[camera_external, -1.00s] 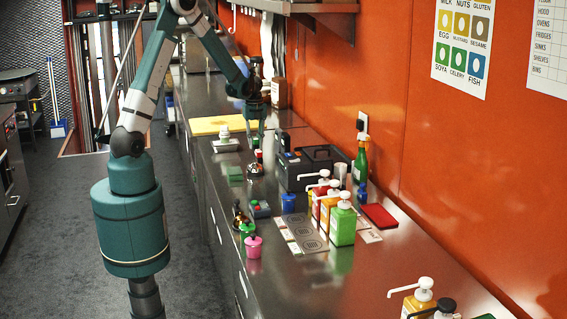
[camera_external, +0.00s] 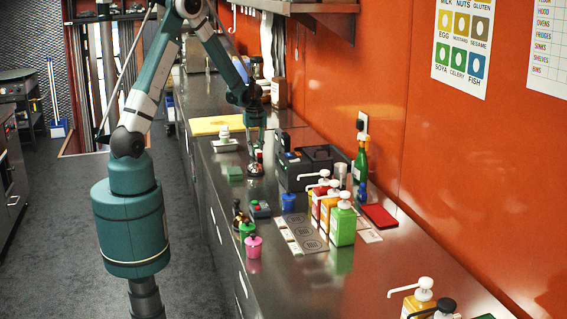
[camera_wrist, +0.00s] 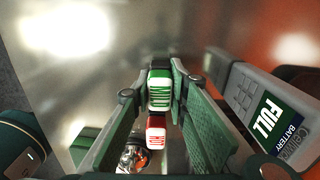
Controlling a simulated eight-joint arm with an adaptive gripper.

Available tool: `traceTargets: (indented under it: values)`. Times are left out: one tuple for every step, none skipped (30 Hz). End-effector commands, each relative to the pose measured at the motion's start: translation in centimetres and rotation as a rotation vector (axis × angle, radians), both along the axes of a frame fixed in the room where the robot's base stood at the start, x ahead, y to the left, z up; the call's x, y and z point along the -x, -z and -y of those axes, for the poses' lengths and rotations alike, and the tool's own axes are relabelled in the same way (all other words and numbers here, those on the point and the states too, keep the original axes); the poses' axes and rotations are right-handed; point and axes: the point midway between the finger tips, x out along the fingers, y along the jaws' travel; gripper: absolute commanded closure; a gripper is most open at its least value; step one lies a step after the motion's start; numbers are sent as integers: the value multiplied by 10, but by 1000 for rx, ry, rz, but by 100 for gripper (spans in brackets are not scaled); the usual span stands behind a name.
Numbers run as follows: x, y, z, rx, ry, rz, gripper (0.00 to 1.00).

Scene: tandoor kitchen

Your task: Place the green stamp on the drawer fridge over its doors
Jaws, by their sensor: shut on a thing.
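My gripper (camera_external: 254,143) is low over the steel counter, beside the dark caddy. In the wrist view my gripper (camera_wrist: 158,95) has its two green fingers closed around the green stamp (camera_wrist: 160,92), which shows a green and white striped face. The green stamp is too small to make out in the external view. The steel counter has fronts with handles (camera_external: 240,284) on its left side; I cannot tell which part is the drawer fridge.
A metal bell (camera_external: 255,169) and a green block (camera_external: 235,174) are near my gripper. The dark caddy (camera_external: 300,176) stands to the right, with pump bottles (camera_external: 342,224) in front. A grey device with a FULL label (camera_wrist: 255,100) is close to my right finger.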

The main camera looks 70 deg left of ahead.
Motion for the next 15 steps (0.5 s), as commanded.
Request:
traceTargets:
  values:
    - [0, 1, 0, 0, 0, 0, 95]
    - [0, 1, 0, 0, 0, 0, 95]
    - [0, 3, 0, 0, 0, 0, 95]
    - [0, 3, 0, 0, 0, 0, 95]
    - [0, 4, 0, 0, 0, 0, 95]
    - [0, 3, 0, 0, 0, 0, 79]
    - [0, 3, 0, 0, 0, 0, 75]
    - [0, 3, 0, 0, 0, 0, 71]
    - [0, 3, 0, 0, 0, 0, 68]
    - [0, 3, 0, 0, 0, 0, 68]
    - [0, 3, 0, 0, 0, 0, 68]
    - [0, 3, 0, 0, 0, 0, 68]
    - [0, 3, 0, 0, 0, 0, 68]
    - [0, 3, 0, 0, 0, 0, 68]
    - [0, 3, 0, 0, 0, 0, 68]
